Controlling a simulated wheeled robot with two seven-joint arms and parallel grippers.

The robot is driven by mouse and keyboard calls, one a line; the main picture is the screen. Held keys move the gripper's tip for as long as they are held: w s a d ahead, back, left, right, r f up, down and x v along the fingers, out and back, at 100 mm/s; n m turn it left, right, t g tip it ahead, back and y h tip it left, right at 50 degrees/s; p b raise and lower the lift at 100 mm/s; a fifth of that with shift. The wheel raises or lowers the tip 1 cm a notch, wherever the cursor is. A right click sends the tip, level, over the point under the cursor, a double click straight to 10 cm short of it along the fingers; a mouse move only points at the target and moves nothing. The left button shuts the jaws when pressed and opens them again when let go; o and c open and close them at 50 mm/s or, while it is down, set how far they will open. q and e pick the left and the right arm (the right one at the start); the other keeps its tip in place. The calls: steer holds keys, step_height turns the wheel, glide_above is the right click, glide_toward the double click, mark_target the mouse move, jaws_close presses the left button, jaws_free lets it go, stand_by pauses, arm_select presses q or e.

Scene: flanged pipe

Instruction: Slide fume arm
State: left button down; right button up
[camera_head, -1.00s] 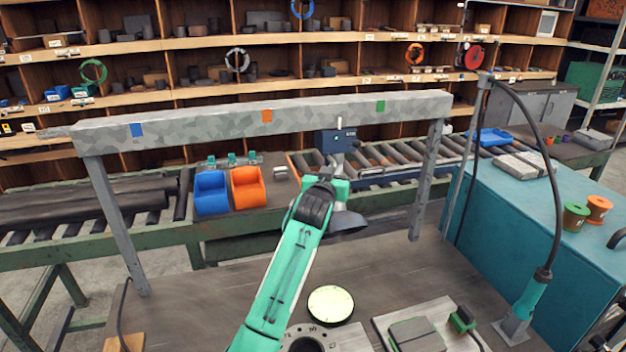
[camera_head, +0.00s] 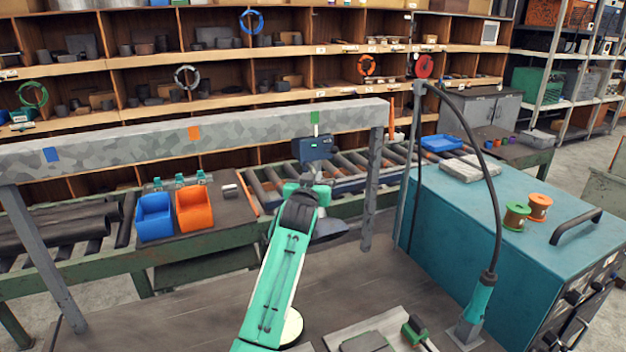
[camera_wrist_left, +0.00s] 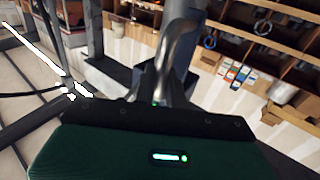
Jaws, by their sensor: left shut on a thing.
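A grey speckled overhead rail (camera_head: 240,134) spans the workbench and carries blue, orange and green marks. The fume arm's dark blue carriage (camera_head: 313,149) hangs on the rail, directly below the green mark (camera_head: 315,117). Its dark hood (camera_head: 328,231) hangs lower, partly hidden behind my left gripper (camera_head: 304,194). My left gripper is shut on the fume arm below the carriage; the fingertips are hard to make out. In the left wrist view a grey curved metal part (camera_wrist_left: 180,55) rises in front of the gripper. My right gripper is not in view.
A rail post (camera_head: 373,195) stands just right of the fume arm. A teal cabinet (camera_head: 470,230) with a cable and a torch-like tool (camera_head: 477,305) is at right. A roller conveyor runs behind.

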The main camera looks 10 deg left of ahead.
arm_select(q)
steer(key=c, duration=1.5)
jaws_free()
steer(key=shift+a, duration=0.1)
steer(key=shift+c, duration=0.2)
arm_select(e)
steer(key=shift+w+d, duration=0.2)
arm_select(q)
steer(key=shift+s, duration=0.1)
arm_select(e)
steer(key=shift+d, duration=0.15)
arm_select(q)
steer(key=s+b, duration=0.4)
steer(key=s, duration=0.9)
steer(key=shift+s+d, duration=0.35)
steer(key=shift+d, duration=0.05)
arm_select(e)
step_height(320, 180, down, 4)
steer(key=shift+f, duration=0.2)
